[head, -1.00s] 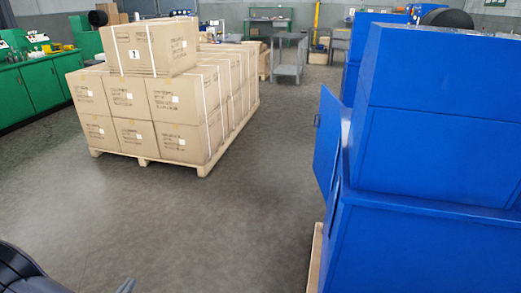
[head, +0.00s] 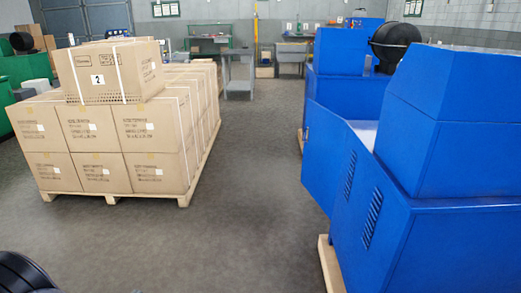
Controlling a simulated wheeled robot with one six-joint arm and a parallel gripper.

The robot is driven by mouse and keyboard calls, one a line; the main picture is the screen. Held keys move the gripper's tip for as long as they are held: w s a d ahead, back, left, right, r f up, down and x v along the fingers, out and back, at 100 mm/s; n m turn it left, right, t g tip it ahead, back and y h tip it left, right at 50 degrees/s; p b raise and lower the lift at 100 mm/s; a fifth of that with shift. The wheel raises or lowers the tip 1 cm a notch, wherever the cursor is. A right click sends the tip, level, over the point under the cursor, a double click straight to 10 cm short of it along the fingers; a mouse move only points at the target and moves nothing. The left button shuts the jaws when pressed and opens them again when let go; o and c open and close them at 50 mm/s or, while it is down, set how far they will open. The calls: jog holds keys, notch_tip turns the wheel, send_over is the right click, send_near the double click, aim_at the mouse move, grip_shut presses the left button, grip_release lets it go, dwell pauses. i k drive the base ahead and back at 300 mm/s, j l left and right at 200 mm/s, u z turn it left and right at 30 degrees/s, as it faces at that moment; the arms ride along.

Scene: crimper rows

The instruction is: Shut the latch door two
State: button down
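A blue latch door (head: 323,158) stands open on the left side of the blue machine (head: 446,240) at the right in the head view. It swings out toward the aisle, and a pale opening shows behind it. I cannot read a number on this door. My gripper is not clearly visible; only a dark part of my own body shows at the bottom left corner.
Stacked cartons (head: 103,147) on a wooden pallet (head: 120,196) fill the left, the top one marked 2. Another blue machine (head: 345,95) stands farther back. The grey floor aisle (head: 245,215) between cartons and machines is clear. Grey carts (head: 238,75) stand at the back.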

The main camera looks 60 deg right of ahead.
aim_at(325, 137)
jog(key=i+l+z, duration=0.2)
jog(key=z, duration=0.25)
jog(key=i+l+z, duration=0.1)
jog(key=i+z, duration=0.5)
jog(key=z, duration=0.25)
jog(key=i+j+z, duration=0.1)
jog(key=i+z, duration=0.2)
jog(key=z, duration=0.15)
jog(key=i+l+u, duration=0.1)
jog(key=i, duration=0.4)
jog(key=i+l, duration=0.3)
jog(key=i, duration=0.2)
jog(key=i+l+u, duration=0.15)
jog(key=i, duration=0.35)
jog(key=i+l+z, duration=0.15)
jog(key=l, duration=0.3)
jog(key=i+l+z, duration=0.15)
jog(key=i+l, duration=0.15)
jog(key=i+l+z, duration=0.15)
jog(key=l, duration=0.3)
jog(key=i, duration=0.1)
